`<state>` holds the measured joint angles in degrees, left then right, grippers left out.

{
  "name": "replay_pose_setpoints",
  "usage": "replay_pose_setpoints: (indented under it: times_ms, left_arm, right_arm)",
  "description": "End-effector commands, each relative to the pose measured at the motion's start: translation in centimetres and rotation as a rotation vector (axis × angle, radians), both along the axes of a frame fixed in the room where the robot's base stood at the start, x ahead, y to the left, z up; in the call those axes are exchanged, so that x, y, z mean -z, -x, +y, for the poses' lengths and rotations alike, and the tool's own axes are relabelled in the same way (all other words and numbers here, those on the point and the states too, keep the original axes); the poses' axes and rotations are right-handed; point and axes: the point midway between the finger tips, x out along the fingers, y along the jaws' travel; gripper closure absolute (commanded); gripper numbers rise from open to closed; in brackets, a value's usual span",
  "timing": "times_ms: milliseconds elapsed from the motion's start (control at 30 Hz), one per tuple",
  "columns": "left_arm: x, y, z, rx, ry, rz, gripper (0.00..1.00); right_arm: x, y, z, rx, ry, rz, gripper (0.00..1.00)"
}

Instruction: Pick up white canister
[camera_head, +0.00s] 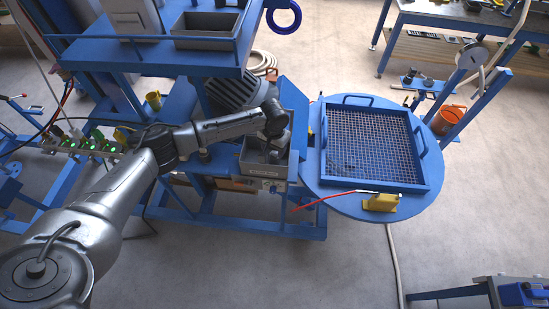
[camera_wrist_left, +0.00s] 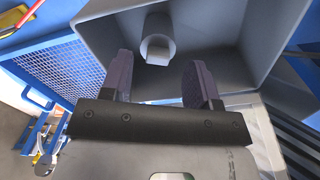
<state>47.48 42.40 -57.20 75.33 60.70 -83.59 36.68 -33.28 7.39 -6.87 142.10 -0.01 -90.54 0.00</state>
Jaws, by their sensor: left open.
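A pale grey-white cylinder (camera_wrist_left: 157,50), which looks like the canister, stands inside a grey bin (camera_wrist_left: 207,22) in the left wrist view. The bin also shows in the head view (camera_head: 262,170), beside the round blue table. My left gripper (camera_wrist_left: 158,78) is open, its two dark fingers apart at the bin's opening. The cylinder appears between and beyond the fingertips, and nothing is held. In the head view my left gripper (camera_head: 270,152) points down into the bin, and the arm hides the cylinder. My right gripper is not in view.
The round blue table (camera_head: 405,208) carries a blue-framed mesh tray (camera_head: 370,145), a yellow block (camera_head: 381,203) and a red-tipped rod (camera_head: 322,198). A blue shelf with a grey tray (camera_head: 205,30) stands above and behind my arm. An orange bucket (camera_head: 447,120) stands right. Front floor is clear.

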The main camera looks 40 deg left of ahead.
Motion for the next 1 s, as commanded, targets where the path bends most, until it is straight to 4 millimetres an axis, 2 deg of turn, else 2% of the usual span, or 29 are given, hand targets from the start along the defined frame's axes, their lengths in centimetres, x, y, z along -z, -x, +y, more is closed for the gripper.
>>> replay_pose_setpoints:
  times_ms: [133, 433, 767, 1000]
  left_arm:
    - [1.0, 0.0, -0.1, -0.001, -0.002, 0.002, 0.45]
    - [4.6, -0.1, -0.3, 0.000, -0.001, 0.002, 0.45]
    - [5.3, -0.1, -0.3, 0.001, -0.001, 0.000, 0.45]
    - [5.3, -0.1, -0.2, 0.001, -0.001, 0.000, 0.65]
  right_arm:
    - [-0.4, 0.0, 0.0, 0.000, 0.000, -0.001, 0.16]
    - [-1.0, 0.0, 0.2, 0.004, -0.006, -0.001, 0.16]
    - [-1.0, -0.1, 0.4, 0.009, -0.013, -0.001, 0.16]
    - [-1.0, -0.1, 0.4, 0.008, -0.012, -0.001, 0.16]
